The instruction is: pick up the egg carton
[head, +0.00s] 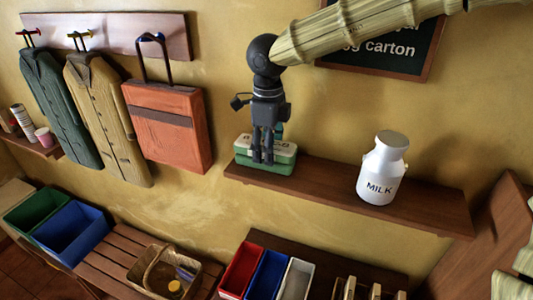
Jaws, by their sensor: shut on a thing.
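The egg carton (281,163) is a green box with a pale top and partly hidden lettering. It is at the left end of the wooden wall shelf (325,193), and I cannot tell whether its underside touches the shelf. My gripper (263,157) comes down from above, with its dark fingers shut on the carton's near side and middle. The fingers hide part of the carton's front and top.
A white milk can (384,168) stands on the same shelf, well to the right, with clear shelf between. An orange bag (168,127) and coats (105,115) hang at left. Below are a wicker basket (137,272) and red (241,270) and blue (268,275) bins.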

